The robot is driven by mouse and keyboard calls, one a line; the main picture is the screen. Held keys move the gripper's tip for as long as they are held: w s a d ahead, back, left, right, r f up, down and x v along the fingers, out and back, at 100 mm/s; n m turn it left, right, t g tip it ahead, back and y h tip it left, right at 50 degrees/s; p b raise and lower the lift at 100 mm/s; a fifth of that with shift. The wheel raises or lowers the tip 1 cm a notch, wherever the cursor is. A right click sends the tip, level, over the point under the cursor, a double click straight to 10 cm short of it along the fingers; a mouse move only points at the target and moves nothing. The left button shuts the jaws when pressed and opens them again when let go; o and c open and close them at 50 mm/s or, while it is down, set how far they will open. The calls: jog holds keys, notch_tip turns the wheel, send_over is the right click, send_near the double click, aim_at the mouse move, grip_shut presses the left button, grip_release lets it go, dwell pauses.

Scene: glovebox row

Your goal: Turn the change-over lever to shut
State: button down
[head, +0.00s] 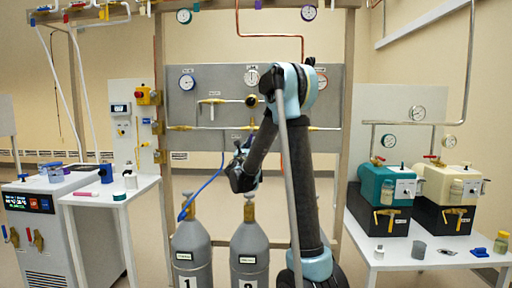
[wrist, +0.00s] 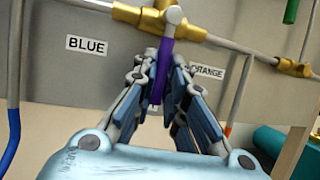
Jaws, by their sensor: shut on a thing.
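The change-over lever (wrist: 159,75) is purple and hangs from a grey pivot on a brass valve (wrist: 158,22) in the wrist view. It points down between a BLUE label (wrist: 87,46) on the left and an ORANGE label (wrist: 208,72) on the right. My gripper (wrist: 160,72) is shut on the lever, one finger on each side. The fingers hide the lever's lower part and most of another label below.
Grey gas cylinders (head: 191,250) stand below the panel, with a blue hose (head: 203,188) rising from one. A white side table (head: 112,192) is at left. A bench (head: 420,250) with teal and cream pumps is at right. In the wrist view, pipes flank my gripper.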

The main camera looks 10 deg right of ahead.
dwell(0.4)
jog(key=c, duration=1.6)
grip_release()
jog(key=shift+c, duration=0.2)
jog(key=v, duration=1.2)
jog(key=shift+w+d, duration=0.1)
